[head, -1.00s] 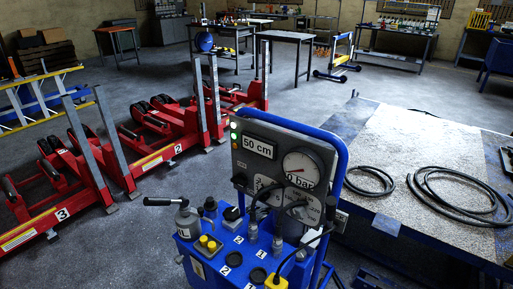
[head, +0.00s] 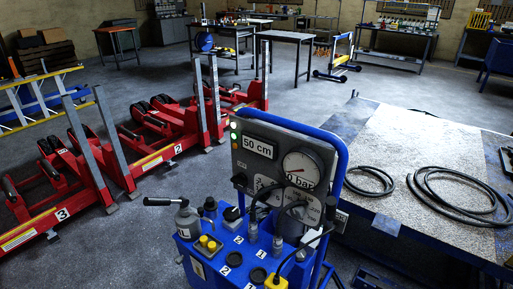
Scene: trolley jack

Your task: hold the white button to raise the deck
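A blue hydraulic pump unit (head: 222,268) stands in the lower middle of the head view. A green lamp (head: 233,136) glows at the panel's left edge. A yellow piece on a cable (head: 275,283) is cut by the bottom edge. I cannot make out a white button. A platform with a speckled top (head: 425,145), perhaps the deck, stands at right. Neither gripper is in view.
Black hoses (head: 462,190) lie coiled on the platform. Red jacks (head: 100,165) with upright grey posts and number labels stand at left. A yellow and blue ladder-like frame (head: 40,100) lies behind them. Work tables (head: 286,37) stand at the back. Grey floor is open mid-room.

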